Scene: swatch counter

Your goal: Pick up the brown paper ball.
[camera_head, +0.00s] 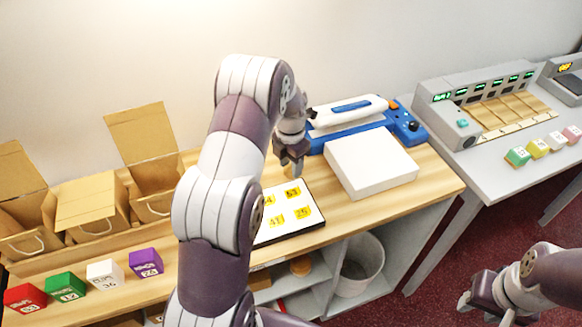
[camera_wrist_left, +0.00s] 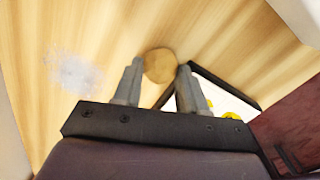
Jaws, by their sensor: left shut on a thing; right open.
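The brown paper ball (camera_wrist_left: 159,66) shows in the left wrist view as a round tan ball between the fingertips of my left gripper (camera_wrist_left: 156,76), which is shut on it. In the head view my left gripper (camera_head: 292,158) points down just behind the white card with yellow labels, and the ball is mostly hidden by the fingers. I cannot tell whether the ball touches the counter. My right gripper (camera_head: 487,303) is open and empty at the lower right, over the floor.
The framed card (camera_head: 272,232) lies close to my left gripper. A white box (camera_head: 371,165) and a blue machine (camera_head: 345,125) stand to its right. Cardboard boxes (camera_head: 92,205) and coloured cubes (camera_head: 146,262) are on the left. A grey bin (camera_head: 362,265) stands under the counter.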

